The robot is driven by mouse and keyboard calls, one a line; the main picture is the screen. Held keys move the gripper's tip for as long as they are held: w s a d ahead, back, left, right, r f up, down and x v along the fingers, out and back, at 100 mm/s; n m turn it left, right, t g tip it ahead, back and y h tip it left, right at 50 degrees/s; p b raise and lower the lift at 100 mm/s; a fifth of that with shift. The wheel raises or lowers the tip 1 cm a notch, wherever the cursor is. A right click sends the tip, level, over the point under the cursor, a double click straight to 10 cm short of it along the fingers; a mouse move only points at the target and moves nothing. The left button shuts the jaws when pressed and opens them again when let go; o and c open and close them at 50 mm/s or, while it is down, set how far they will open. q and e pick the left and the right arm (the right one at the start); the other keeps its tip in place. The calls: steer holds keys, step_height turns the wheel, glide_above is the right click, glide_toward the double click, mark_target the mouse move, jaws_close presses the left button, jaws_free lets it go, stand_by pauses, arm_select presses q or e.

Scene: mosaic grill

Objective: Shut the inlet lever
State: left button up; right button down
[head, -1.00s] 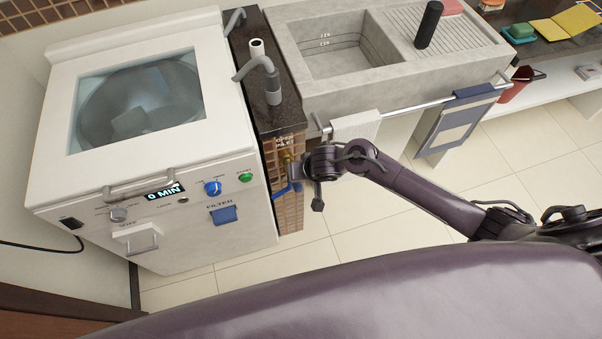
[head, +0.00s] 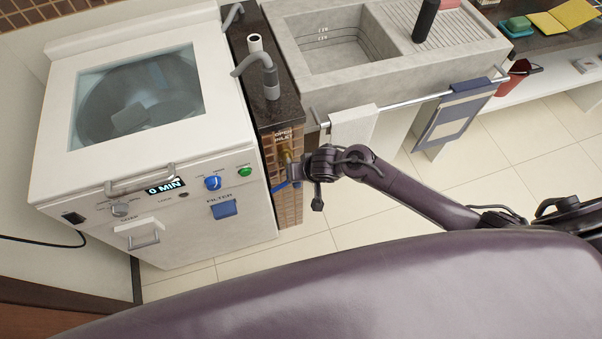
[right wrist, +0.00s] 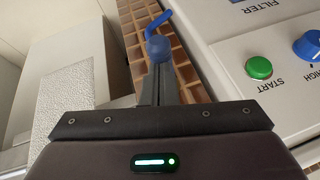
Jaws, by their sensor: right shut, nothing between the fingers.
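The inlet lever is blue. In the head view its handle (head: 283,185) shows low on the tiled pillar, beside a brass fitting (head: 287,158) under the "OPEN INLET" label (head: 283,134). My right gripper (head: 294,171) is at the pillar, right by the lever. In the right wrist view its fingers (right wrist: 159,82) are together, with their tips at the blue hub; contact is hard to judge. My left gripper is out of view.
The white washing machine (head: 240,215) stands close left of the lever, its display reading "0 MIN". A stone sink (head: 390,75) with a rail and white towel (head: 352,124) is to the right. Tiled floor (head: 345,225) is clear in front.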

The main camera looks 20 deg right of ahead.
steer(key=shift+s+f, duration=0.25)
steer(key=shift+s, duration=0.1)
steer(key=shift+w+r+p, duration=0.1)
steer(key=shift+r+p, duration=0.1)
steer(key=shift+p, duration=0.2)
steer(key=s+f+p+v, duration=0.1)
steer(key=p+v, duration=0.3)
steer(key=v, duration=0.9)
steer(key=s+d+f+g+b, duration=0.1)
steer(key=s+d+f+b, duration=0.15)
steer(key=f, duration=0.75)
steer(key=s+d+f+b, duration=0.15)
steer(key=s+f, duration=0.25)
steer(key=f, duration=0.6)
steer(key=s+d+f+g+b, duration=0.1)
steer(key=s+d+f+b, duration=0.15)
steer(key=f, duration=0.75)
steer(key=s+f+n+g+h+b, duration=0.1)
steer(key=s+f+n, duration=0.1)
steer(key=s+f, duration=0.5)
steer(key=s+d+f+n+h+b, duration=0.1)
steer(key=s+f, duration=0.5)
steer(key=s, duration=0.9)
steer(key=shift+f+n+g, duration=0.4)
